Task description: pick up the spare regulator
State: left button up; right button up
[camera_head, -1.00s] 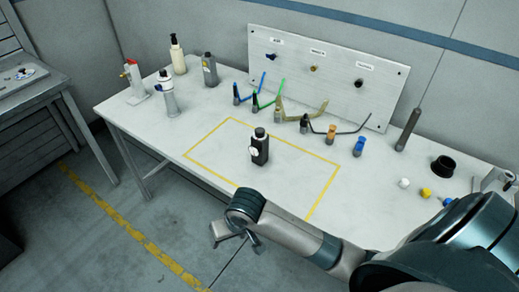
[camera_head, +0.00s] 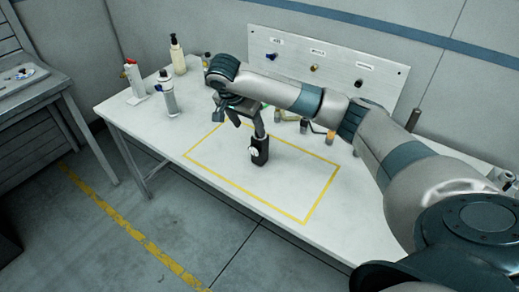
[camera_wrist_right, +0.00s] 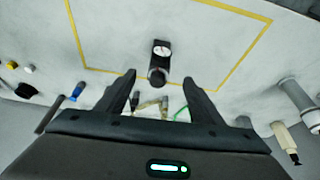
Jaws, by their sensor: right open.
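The regulator, a small black block with a white round gauge, stands upright inside the yellow taped rectangle; in the head view its lower part (camera_head: 259,154) shows, with its top hidden behind a finger. My right gripper (camera_head: 240,120) is open and empty, reaching down over the table close to the regulator. In the right wrist view the regulator (camera_wrist_right: 161,58) appears ahead of the gap between the two open fingers (camera_wrist_right: 160,80), with its gauge visible. No contact can be made out. My left gripper is not in view.
A spray bottle (camera_head: 167,95), a red-topped bottle (camera_head: 134,82) and a cream pump bottle (camera_head: 177,56) stand at the back left. A sloped panel (camera_head: 385,76) with labelled fittings stands behind. My right arm covers much of the hoses and small parts. The front of the rectangle is clear.

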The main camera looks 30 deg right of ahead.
aim_at(258, 138)
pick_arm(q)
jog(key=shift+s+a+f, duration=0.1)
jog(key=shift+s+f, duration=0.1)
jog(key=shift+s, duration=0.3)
pick_arm(e)
jog(key=shift+w+d+r+m, duration=0.2)
jog(key=shift+d+r+m, duration=0.2)
jog(key=shift+d+r, duration=0.2)
jog(key=p+x, duration=0.4)
jog(key=x, duration=0.7)
jog(key=shift+d+f, duration=0.15)
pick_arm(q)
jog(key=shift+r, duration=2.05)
pick_arm(e)
jog(key=shift+d+f, duration=0.1)
jog(key=shift+f, duration=0.3)
